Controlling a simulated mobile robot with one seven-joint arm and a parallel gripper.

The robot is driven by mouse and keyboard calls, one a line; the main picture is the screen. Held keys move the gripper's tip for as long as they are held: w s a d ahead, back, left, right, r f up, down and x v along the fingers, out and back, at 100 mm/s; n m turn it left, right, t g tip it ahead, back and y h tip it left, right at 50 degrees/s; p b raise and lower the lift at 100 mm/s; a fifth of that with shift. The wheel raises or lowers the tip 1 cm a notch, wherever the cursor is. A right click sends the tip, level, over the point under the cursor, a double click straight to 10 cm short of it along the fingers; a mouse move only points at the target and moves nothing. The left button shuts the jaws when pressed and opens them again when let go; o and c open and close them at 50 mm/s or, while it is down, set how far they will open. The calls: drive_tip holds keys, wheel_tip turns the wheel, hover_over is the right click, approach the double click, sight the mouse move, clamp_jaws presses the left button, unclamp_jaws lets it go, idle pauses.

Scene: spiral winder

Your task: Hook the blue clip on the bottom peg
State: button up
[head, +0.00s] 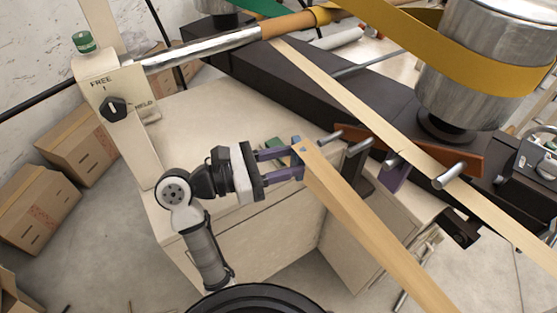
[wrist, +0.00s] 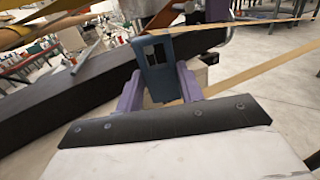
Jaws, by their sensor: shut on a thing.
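My gripper (head: 292,163) has purple fingers and is shut on the blue clip (head: 296,145). In the wrist view the clip (wrist: 155,72) stands upright between the fingers (wrist: 158,88), with a small window near its top. A pale tan strip (head: 365,218) runs from the clip down to the right. Several silver pegs stick out by a brown-orange plate (head: 430,148), among them a small one (head: 332,137) just right of the clip and a larger one (head: 449,176) farther right. The clip appears apart from the pegs. I cannot tell which is the bottom peg.
A dark beam (head: 275,75) runs behind the clip, above a cream cabinet (head: 205,125). A second tan strip (head: 340,90) crosses over the plate. A metal drum with a yellow band (head: 470,65) stands at the right. A post with a knob (head: 113,107) stands at the left.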

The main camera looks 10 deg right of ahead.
drive_tip(key=w+d+f+p, duration=0.1)
drive_tip(key=w+d, duration=0.2)
drive_tip(key=d, duration=0.5)
drive_tip(key=shift+f+p, duration=0.2)
drive_tip(key=shift+p, duration=0.1)
idle(0.6)
drive_tip(key=shift+d, duration=0.1)
idle(0.6)
drive_tip(key=o, duration=1.1)
drive_tip(key=shift+c, duration=0.2)
